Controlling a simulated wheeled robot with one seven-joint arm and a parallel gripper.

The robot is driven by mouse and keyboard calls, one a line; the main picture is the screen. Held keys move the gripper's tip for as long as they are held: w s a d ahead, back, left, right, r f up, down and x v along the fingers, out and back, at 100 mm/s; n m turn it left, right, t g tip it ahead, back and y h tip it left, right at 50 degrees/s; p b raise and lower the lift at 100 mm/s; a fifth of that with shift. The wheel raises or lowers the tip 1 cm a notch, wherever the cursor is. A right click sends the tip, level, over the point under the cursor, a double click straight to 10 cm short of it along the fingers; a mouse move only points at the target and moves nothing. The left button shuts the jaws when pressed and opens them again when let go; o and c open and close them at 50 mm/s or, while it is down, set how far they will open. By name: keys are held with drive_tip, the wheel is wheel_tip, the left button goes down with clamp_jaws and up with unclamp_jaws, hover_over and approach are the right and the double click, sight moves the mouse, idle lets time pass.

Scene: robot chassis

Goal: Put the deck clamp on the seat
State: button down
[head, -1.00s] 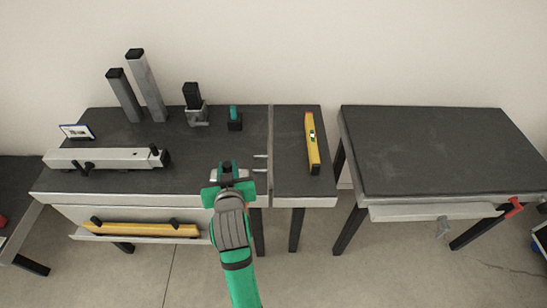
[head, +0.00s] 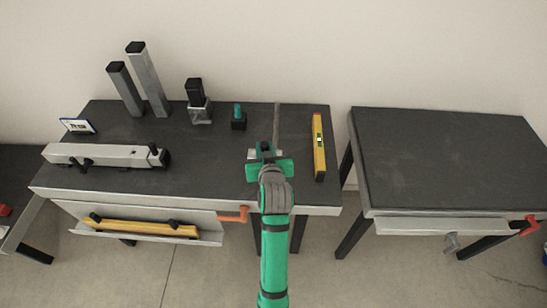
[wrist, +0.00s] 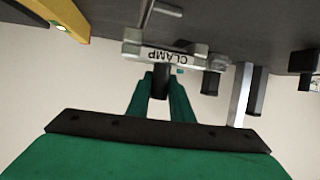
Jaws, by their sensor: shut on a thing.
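My gripper (head: 266,158) is over the bench's front right part in the head view. In the wrist view its green fingers (wrist: 160,88) are shut on the black grip of the deck clamp (wrist: 150,53). The clamp has a pale bar with the word CLAMP, upside down in this view. In the head view the clamp is small and mostly hidden by my gripper. I cannot tell whether it touches the bench (head: 215,160). I cannot make out the seat for certain; the bench edge and seam beside my gripper are partly covered.
A yellow level (head: 319,150) lies just right of my gripper. A teal-topped black block (head: 239,118), a clamped post (head: 198,105) and two tall posts (head: 150,80) stand at the back. A long grey bar (head: 105,156) lies left. An orange handle (head: 233,214) sticks out in front. The right table (head: 450,160) is bare.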

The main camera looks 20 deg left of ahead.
drive_tip(key=w+d+f, duration=0.2)
drive_tip(key=w+f, duration=0.1)
drive_tip(key=f, duration=0.5)
drive_tip(key=shift+w, duration=0.3)
drive_tip(key=shift+s+a+f, duration=0.1)
drive_tip(key=shift+s+f, duration=0.05)
drive_tip(key=c, duration=1.6)
unclamp_jaws()
drive_tip(key=shift+f, duration=0.1)
drive_tip(key=shift+o, duration=0.2)
